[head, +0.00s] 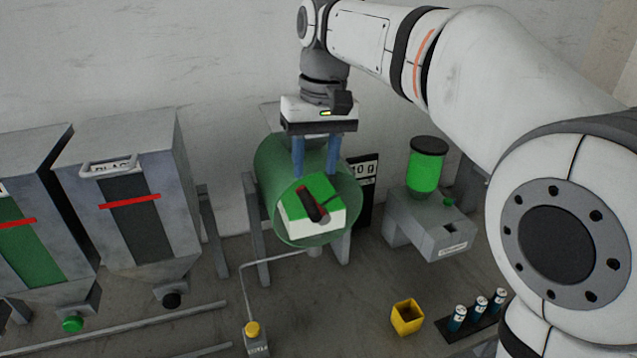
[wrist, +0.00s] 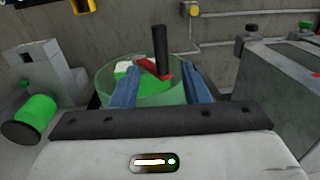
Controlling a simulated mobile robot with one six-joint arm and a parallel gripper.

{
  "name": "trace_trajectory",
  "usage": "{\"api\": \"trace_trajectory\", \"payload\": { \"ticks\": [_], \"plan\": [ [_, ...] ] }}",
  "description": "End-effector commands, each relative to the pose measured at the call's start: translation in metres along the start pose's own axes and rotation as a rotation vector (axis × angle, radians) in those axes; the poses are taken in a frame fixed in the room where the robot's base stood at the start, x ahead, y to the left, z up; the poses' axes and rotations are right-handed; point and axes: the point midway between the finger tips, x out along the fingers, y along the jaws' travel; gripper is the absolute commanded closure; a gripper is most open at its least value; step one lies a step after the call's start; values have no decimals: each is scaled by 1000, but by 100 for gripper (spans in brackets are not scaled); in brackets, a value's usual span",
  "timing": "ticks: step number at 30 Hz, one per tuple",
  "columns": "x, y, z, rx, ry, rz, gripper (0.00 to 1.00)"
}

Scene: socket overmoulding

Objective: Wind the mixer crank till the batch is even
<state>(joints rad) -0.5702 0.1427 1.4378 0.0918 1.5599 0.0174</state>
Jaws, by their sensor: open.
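The mixer is a see-through green drum (head: 267,170) on a grey stand, with its round end facing me. Inside, the batch (head: 296,222) shows as separate green and white blocks with sharp borders. The crank has a red arm (wrist: 152,68) and a dark handle (head: 312,205) at the drum's front; the handle also stands upright in the wrist view (wrist: 160,45). My gripper (head: 315,173) points down over the drum with its two blue fingers apart. In the wrist view the handle appears between the fingertips, with gaps on both sides; I see no contact.
Two grey hoppers (head: 125,215) stand at the left. A grey machine with a green canister (head: 425,170) stands at the right. A yellow bin (head: 407,317), a rack of small cylinders (head: 478,315) and a yellow button post (head: 254,335) are in front. A digit display (head: 366,170) is behind the drum.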

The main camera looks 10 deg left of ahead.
Motion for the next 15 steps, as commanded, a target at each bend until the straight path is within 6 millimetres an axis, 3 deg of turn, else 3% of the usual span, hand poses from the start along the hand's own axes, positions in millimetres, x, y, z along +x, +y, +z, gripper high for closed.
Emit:
{"api": "trace_trajectory", "payload": {
  "ticks": [15],
  "plan": [
    [69,0,0,0,-2,0,59]
  ]
}}
